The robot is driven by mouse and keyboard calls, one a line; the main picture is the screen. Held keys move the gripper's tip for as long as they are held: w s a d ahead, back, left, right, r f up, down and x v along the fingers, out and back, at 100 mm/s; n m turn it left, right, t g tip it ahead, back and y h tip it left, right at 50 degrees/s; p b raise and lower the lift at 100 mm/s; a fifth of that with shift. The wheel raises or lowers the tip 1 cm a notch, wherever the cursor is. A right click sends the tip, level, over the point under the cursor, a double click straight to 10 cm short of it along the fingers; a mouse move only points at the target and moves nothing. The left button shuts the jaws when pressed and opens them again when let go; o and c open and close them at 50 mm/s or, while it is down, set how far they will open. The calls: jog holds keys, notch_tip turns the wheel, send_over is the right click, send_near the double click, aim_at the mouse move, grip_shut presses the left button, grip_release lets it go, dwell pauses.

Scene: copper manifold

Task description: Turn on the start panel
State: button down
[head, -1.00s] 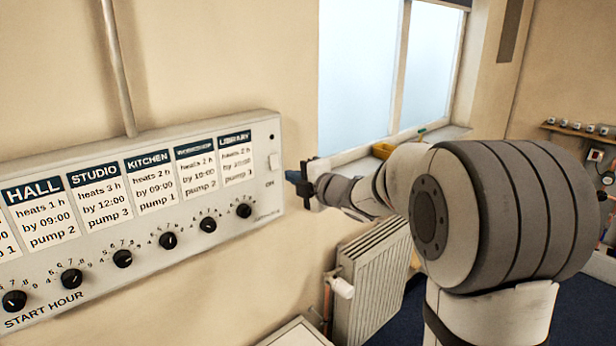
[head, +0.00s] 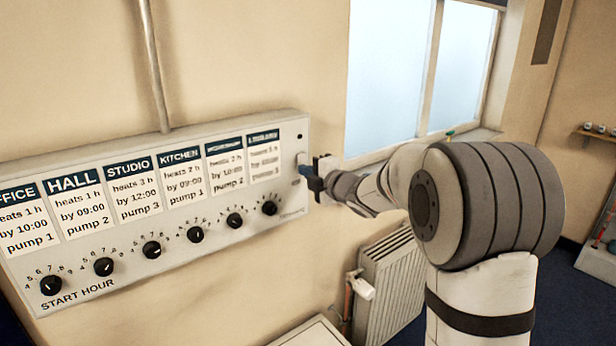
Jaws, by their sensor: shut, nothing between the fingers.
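The start panel (head: 225,262) is a pale box on the wall, with room cards along its top and a row of black START HOUR dials below. The cards read OFFICE, HALL, STUDIO, KITCHEN and two more that are blurred. A small white switch (head: 301,158) sits at its right end, partly behind the fingertips. The switch's position is too small to make out.
A metal pipe (head: 154,65) runs up the wall above the panel. A radiator (head: 392,285) stands below the window (head: 388,75). A pale surface (head: 310,334) lies at the bottom edge. A small shelf (head: 598,134) is at the far right.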

jog(key=shift+f, duration=0.1)
jog(key=f+b+v, duration=0.3)
jog(key=b+v, duration=0.1)
jog(key=v, duration=0.9)
jog(key=shift+s+d, duration=0.25)
jog(key=shift+s, duration=0.1)
